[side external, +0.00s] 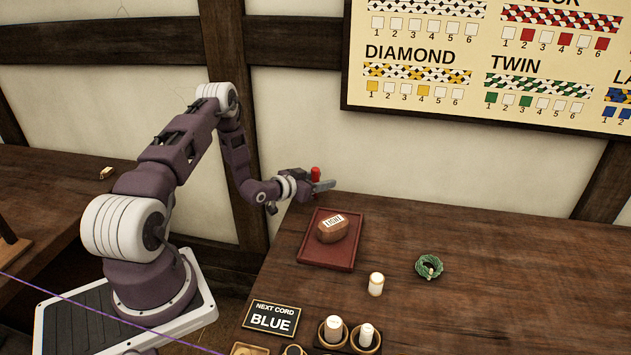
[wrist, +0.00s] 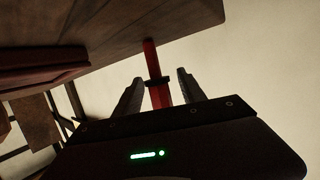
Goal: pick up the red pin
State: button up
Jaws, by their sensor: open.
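The red pin (side external: 315,172) stands upright by the far edge of the wooden table in the side external view, its lower part hidden by my gripper. In the wrist view the red pin (wrist: 151,58) is long, with a dark band around it, and lies in the gap between my fingers. My gripper (side external: 325,186) is level beside the pin. In the wrist view my gripper (wrist: 160,77) has its two fingers apart, one on each side of the pin, with visible gaps between.
A red-brown tray (side external: 308,253) holding a labelled wooden block (side external: 333,228) lies nearby on the table (side external: 520,290). A white bobbin (side external: 376,284), a green cord coil (side external: 429,267) and a "NEXT CORD BLUE" sign (side external: 271,318) are nearer the camera. The right of the table is clear.

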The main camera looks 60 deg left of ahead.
jog(key=shift+w+a+f, duration=0.1)
jog(key=shift+w, duration=0.3)
grip_shut()
